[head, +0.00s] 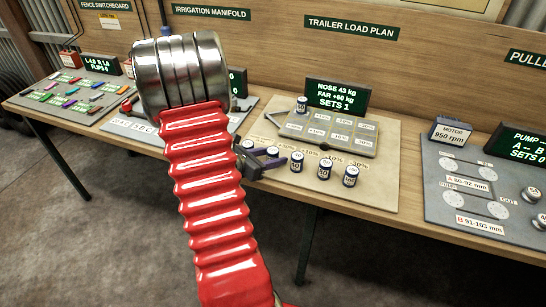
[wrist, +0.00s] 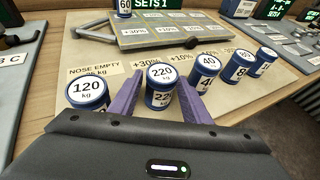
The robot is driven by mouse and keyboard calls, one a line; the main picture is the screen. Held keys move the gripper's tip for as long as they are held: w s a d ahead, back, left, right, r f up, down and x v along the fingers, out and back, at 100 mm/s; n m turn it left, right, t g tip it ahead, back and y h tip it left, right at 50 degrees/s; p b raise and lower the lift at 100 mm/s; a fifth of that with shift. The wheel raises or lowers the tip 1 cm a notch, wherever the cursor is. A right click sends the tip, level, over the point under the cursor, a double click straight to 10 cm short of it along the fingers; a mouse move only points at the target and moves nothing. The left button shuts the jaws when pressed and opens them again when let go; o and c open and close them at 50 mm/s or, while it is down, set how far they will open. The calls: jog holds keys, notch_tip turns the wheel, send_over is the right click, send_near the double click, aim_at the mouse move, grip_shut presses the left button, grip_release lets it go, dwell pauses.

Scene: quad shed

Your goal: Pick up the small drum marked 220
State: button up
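The small drum marked 220 (wrist: 161,84), blue with a white label and white top, stands upright on the beige board in the wrist view. My gripper (wrist: 160,95) has its two purple fingers either side of this drum, with narrow gaps showing. The gripper is open and not visibly clamped. In the head view my gripper (head: 264,160) is low at the row of drums, and the 220 drum (head: 272,150) is partly hidden by it.
The 120 drum (wrist: 88,92) stands close left of my gripper; the 40 drum (wrist: 206,68) stands close right, with more drums beyond. A drum marked 60 (head: 301,104) sits on the tilted trailer plate (head: 350,131) behind. The display (head: 336,94) reads nose 43 kg, far +60 kg.

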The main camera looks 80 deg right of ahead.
aim_at(272, 150)
jog(key=c, duration=0.9)
jog(key=shift+r, duration=5)
